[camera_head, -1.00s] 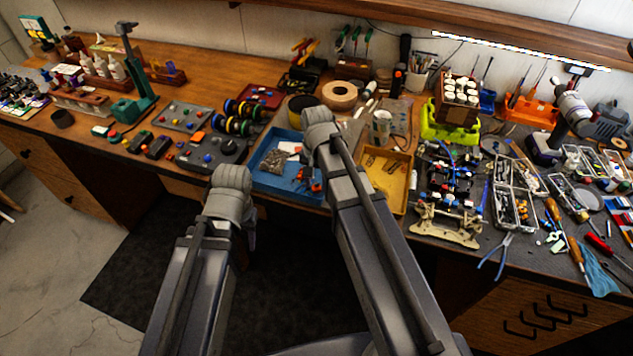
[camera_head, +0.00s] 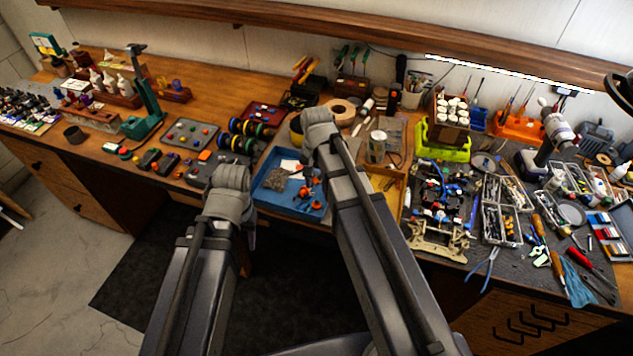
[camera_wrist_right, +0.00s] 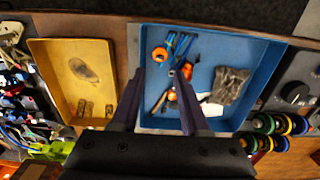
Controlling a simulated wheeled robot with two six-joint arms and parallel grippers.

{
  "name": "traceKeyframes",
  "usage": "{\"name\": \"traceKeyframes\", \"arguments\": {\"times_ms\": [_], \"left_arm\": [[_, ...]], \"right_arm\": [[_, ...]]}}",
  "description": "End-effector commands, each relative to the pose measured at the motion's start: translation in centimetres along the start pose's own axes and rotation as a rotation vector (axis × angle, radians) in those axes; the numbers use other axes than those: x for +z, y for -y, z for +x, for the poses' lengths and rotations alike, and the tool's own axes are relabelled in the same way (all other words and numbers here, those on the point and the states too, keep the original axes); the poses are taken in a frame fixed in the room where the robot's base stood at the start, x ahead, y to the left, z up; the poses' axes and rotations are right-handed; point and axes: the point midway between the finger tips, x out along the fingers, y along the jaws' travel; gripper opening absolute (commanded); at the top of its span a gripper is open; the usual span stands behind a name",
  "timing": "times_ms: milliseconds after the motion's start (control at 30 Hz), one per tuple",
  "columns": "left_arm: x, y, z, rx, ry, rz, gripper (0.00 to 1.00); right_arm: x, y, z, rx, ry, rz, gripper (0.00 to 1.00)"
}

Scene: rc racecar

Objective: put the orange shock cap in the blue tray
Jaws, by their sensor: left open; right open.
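The blue tray (camera_head: 283,208) lies at the bench's front edge, and it fills the middle of the right wrist view (camera_wrist_right: 262,62). Small orange parts (camera_head: 305,191) lie inside it. In the wrist view a round orange piece (camera_wrist_right: 160,54) sits in the tray beside blue parts; I cannot tell which orange piece is the shock cap. My right gripper (camera_wrist_right: 160,78) is open over the tray, with nothing visibly held between its fingers. In the head view its jaws are hidden behind its arm. My left gripper (camera_head: 240,215) is low, left of the tray, mostly hidden by its arm.
A yellow tray (camera_wrist_right: 42,72) stands beside the blue tray. A grey bag (camera_wrist_right: 230,84) lies in the blue tray. A grey controller (camera_wrist_right: 300,85) and several colored wheels (camera_wrist_right: 265,125) are close by. A car chassis (camera_head: 440,210) and pliers (camera_head: 483,268) lie to the right.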

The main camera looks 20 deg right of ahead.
Motion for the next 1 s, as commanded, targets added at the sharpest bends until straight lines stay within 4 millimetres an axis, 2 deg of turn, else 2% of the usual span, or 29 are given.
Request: {"name": "traceKeyframes", "arguments": {"times_ms": [33,200,467,567,700,800,900,1000], "left_arm": [[0.1,0.1,-1.6,0.000,0.000,-0.001,0.48],[0.2,0.3,-3.4,0.001,0.000,-0.006,0.48],[0.2,0.3,-3.7,0.002,0.000,-0.008,0.48],[0.2,0.3,-3.6,0.002,0.000,-0.008,0.48],[0.2,0.3,-3.6,0.002,0.000,-0.008,0.48],[0.2,0.3,-3.7,0.002,0.000,-0.008,0.48],[0.2,0.3,-3.7,0.002,0.000,-0.008,0.48],[0.2,0.3,-3.7,0.002,0.000,-0.008,0.48]], "right_arm": [[0.0,0.0,-1.7,0.000,0.000,0.000,0.45],[0.0,0.0,-3.4,0.000,0.000,0.000,0.45],[0.5,0.1,-3.7,0.002,0.000,-0.020,0.45],[3.8,0.6,-3.7,0.018,0.000,-0.165,0.45],[10.5,1.2,-3.7,0.060,0.002,-0.508,0.45],[14.0,1.2,-3.8,0.087,0.005,-0.716,0.45],[16.1,1.1,-3.8,0.105,0.008,-0.854,0.45],[16.9,1.1,-3.8,0.114,0.010,-0.918,0.45]]}}
